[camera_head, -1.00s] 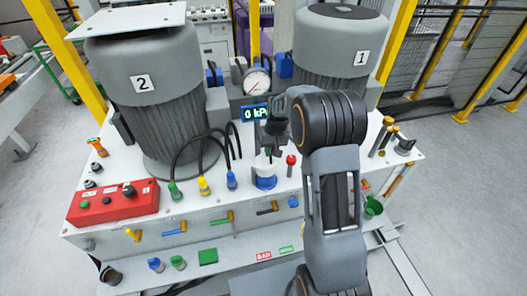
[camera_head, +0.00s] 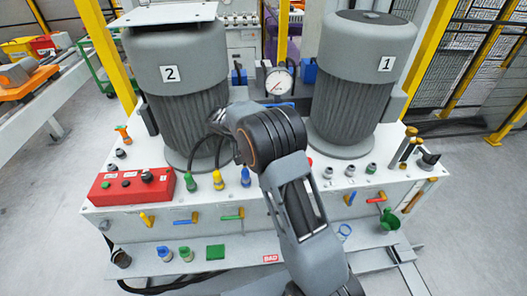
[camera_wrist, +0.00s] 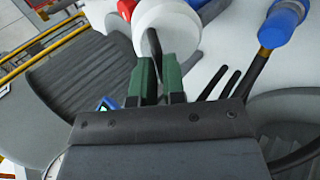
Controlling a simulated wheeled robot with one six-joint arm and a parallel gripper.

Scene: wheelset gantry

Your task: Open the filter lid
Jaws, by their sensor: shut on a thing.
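In the wrist view, my gripper (camera_wrist: 159,64) has two green fingers closed around a thin dark handle (camera_wrist: 152,40). The handle reaches up to a round white filter lid (camera_wrist: 168,28). A blue part (camera_wrist: 199,3) shows beside the lid at the top edge. I cannot tell whether the lid is raised or seated. In the head view my arm hides the gripper and the filter.
A red knob (camera_wrist: 126,8) is close to the lid, and a blue hose connector (camera_wrist: 281,22) stands to the right. Motor 2 (camera_head: 185,100) and motor 1 (camera_head: 365,85) flank a gauge (camera_head: 279,82). A red control box (camera_head: 130,187) sits at left.

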